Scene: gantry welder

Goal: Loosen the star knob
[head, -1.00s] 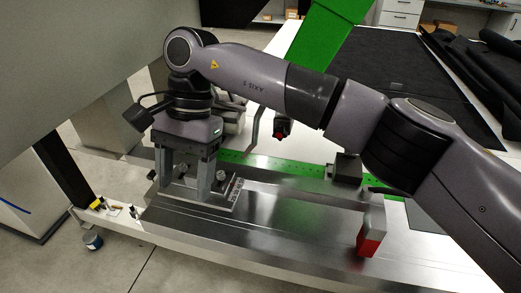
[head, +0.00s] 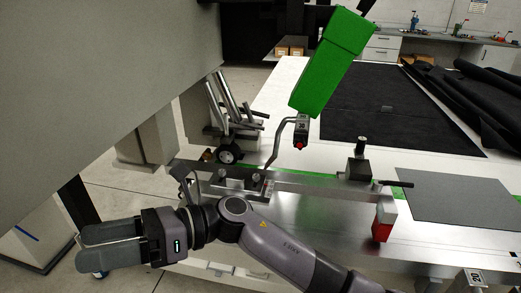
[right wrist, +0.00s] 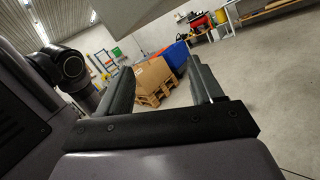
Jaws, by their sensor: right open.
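Two small grey knobs stand on the steel fixture rail in the head view, a left one (head: 222,174) and a right one (head: 258,178). They are too small for me to tell which is the star knob. My right gripper (head: 80,250) is at lower left, clear of the fixture, with its fingers pointing left. The right wrist view shows the same gripper (right wrist: 160,67) with its jaws apart and nothing between them; it faces the open room. My left gripper is not in view.
A dark clamp block (head: 358,168) and a red block (head: 382,226) are on the rail's right. A green welder arm (head: 333,62) hangs above the table. The large grey housing (head: 90,90) fills the upper left.

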